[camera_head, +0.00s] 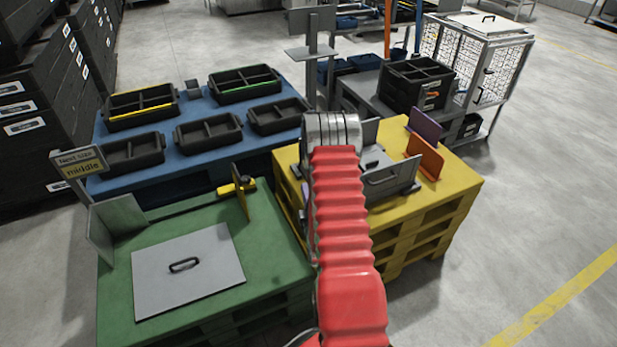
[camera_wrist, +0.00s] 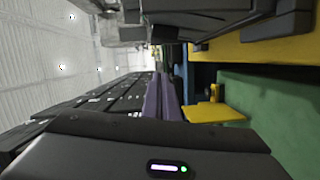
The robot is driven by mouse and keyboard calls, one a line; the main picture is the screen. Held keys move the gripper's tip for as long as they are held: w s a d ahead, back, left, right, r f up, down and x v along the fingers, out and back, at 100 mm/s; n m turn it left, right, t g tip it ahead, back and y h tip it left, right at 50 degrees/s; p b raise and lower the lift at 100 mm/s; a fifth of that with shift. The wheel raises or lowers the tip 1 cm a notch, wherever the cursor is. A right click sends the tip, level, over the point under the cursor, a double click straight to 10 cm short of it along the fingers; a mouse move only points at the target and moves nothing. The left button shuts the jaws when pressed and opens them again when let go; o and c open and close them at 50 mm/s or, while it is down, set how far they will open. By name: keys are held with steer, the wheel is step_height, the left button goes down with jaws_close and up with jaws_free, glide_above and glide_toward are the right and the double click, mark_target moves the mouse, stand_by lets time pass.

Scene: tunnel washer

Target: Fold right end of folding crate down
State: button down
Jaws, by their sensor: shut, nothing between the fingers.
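The grey folding crate (camera_head: 393,187) sits on the yellow pallet (camera_head: 462,182) in the head view. Its front wall, with a handle, stands upright. A grey upright panel (camera_head: 371,131) shows behind it. My red arm hides the crate's left part, and I cannot make out clearly how its right end stands. My gripper's fingers are hidden behind the arm in the head view. In the wrist view its dark body (camera_wrist: 150,135) with a small lamp fills the bottom; the jaws look shut and empty. Dark grey parts at the top of that view are hard to identify.
Orange (camera_head: 424,156) and purple (camera_head: 425,124) panels stand at the yellow pallet's back right. The green pallet (camera_head: 200,213) at left holds a grey lid (camera_head: 215,290). Black trays (camera_head: 207,131) stand on a blue pallet behind. Floor is clear at right.

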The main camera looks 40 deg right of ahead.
steer(key=w+d+f, duration=0.1)
steer(key=w+d, duration=0.6)
steer(key=d, duration=0.1)
steer(key=shift+w+d+f, duration=0.2)
steer(key=shift+d, duration=0.2)
stand_by(0.3)
steer(key=shift+s+d+r, duration=0.15)
steer(key=shift+d, duration=0.25)
steer(key=shift+s+d+r, duration=0.1)
steer(key=shift+d, duration=0.3)
